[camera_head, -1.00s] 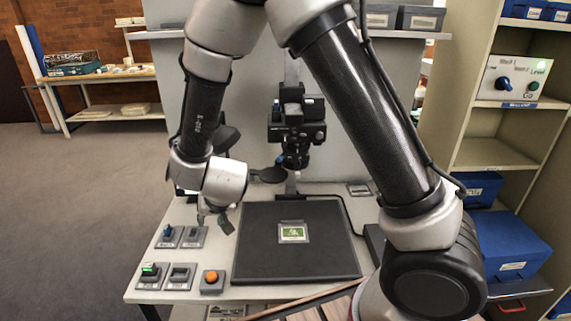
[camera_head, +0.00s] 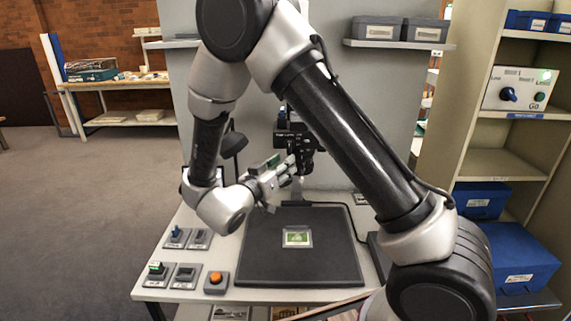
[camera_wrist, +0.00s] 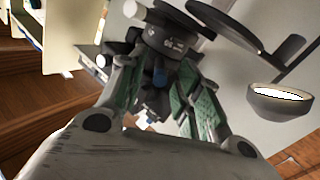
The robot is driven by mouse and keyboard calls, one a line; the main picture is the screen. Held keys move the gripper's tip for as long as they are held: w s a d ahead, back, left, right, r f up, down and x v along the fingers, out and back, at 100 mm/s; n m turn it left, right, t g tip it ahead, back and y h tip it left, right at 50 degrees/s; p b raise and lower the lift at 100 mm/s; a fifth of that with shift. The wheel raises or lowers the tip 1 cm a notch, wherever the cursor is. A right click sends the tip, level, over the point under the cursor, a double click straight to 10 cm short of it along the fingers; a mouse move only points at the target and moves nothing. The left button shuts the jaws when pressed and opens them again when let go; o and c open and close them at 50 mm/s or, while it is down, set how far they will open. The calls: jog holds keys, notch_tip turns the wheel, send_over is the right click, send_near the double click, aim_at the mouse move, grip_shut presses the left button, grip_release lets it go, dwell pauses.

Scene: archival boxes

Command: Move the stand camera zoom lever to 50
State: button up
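The black stand camera (camera_head: 292,130) hangs from its column above the black baseboard, partly hidden by my arm in the head view. In the wrist view the camera (camera_wrist: 172,38) fills the top middle. My gripper (camera_head: 286,170) is at the lens's lower left in the head view. In the wrist view my gripper (camera_wrist: 160,84) is open, with fingers on both sides of the lever; contact cannot be told. The zoom scale is not readable.
A lamp (camera_wrist: 282,98) is close to my gripper's right in the wrist view. The baseboard (camera_head: 260,270) holds a small green picture (camera_head: 298,237). Several switches and an orange button (camera_head: 216,281) sit at the table's left. Blue boxes (camera_head: 520,258) are on the right shelf.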

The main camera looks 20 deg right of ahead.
jog(key=shift+x, duration=1.05)
grip_shut()
